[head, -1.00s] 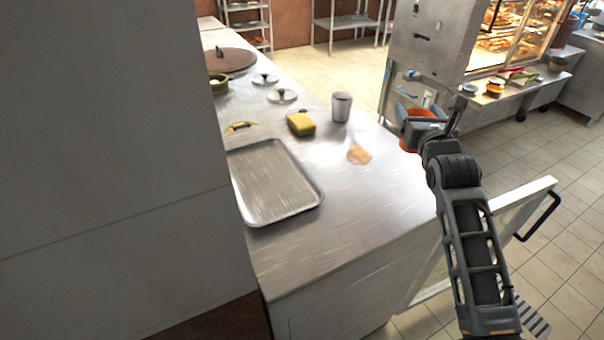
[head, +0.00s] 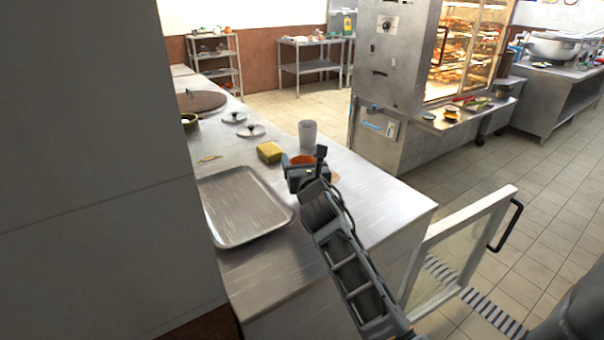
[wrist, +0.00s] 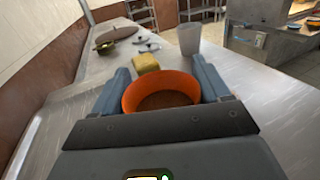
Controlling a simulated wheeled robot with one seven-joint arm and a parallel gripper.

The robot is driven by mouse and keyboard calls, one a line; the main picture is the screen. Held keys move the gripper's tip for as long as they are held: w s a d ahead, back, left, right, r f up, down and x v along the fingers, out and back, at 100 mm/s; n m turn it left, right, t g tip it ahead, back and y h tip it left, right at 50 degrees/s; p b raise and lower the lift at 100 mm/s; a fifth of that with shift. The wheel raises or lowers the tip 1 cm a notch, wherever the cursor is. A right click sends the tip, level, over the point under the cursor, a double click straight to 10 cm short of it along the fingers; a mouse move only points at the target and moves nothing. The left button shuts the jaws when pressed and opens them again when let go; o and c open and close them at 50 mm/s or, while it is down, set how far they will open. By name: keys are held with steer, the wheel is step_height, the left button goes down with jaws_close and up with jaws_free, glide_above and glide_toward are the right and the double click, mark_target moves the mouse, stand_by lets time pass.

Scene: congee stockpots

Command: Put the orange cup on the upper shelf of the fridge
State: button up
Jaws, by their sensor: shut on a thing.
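The orange cup (wrist: 160,88) is between the two fingers of my gripper (wrist: 162,85) in the wrist view, and the fingers are shut on it. In the head view the cup's orange rim (head: 301,160) shows at the end of my arm, with my gripper (head: 300,170) around it over the steel counter. Most of the cup's body is hidden by the gripper. An open glass door with a white frame (head: 436,228) and black handle stands at the right below the counter, perhaps the fridge's. No fridge shelf is in view.
On the counter (head: 400,200) are a metal tray (head: 240,205), a yellow sponge (head: 269,152), a grey cup (head: 308,134) and pot lids (head: 251,130). A tall grey panel (head: 90,150) blocks the left. Tiled floor beyond the door is clear.

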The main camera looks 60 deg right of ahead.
steer(key=shift+f+b, duration=0.35)
steer(key=shift+f, duration=0.9)
steer(key=shift+f, duration=0.2)
steer(key=o, duration=1.3)
steer(key=shift+c, duration=0.2)
